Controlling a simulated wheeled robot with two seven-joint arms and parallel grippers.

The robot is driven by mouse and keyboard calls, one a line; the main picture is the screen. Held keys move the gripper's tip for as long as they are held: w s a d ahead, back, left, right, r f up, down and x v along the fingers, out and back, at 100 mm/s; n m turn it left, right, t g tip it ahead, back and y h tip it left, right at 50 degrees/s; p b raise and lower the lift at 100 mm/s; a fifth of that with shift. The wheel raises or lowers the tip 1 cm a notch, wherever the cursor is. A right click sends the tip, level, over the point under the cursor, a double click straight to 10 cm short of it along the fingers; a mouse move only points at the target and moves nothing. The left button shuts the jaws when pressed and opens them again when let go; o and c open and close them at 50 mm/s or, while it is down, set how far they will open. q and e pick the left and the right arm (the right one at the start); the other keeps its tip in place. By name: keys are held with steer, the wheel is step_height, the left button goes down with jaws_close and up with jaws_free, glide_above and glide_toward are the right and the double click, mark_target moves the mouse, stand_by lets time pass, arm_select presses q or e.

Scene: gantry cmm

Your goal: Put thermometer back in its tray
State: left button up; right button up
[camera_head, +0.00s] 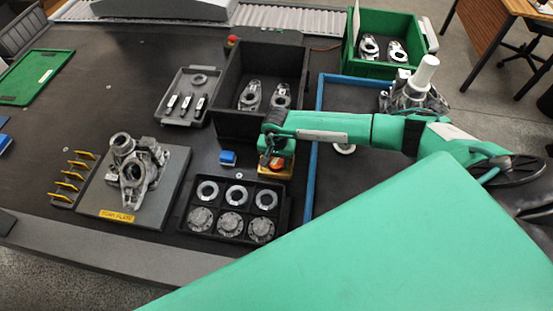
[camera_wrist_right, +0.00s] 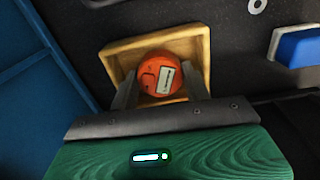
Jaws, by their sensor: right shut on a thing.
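The thermometer looks like a round orange body with a white label; it shows in the right wrist view (camera_wrist_right: 158,76) and partly in the head view (camera_head: 271,163). My right gripper (camera_wrist_right: 161,90) is shut on it, with one finger on each side; the gripper also shows in the head view (camera_head: 275,152). The small yellow tray (camera_wrist_right: 204,45) lies directly beneath, its walls framing the thermometer; its edge shows in the head view (camera_head: 285,173). I cannot tell whether the thermometer touches the tray's floor. My left gripper is not in view.
A black bin (camera_head: 228,85) with metal parts stands just behind. A black tray of rings and discs (camera_head: 183,222) lies in front. A small blue block (camera_head: 228,157) sits left of the yellow tray, and a blue-edged tray (camera_head: 310,180) lies right.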

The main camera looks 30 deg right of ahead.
mark_target(276, 162)
steer(key=shift+f, duration=0.15)
steer(key=o, duration=1)
steer(key=shift+r, duration=0.7)
step_height(276, 162, up, 11)
steer(key=b, duration=0.3)
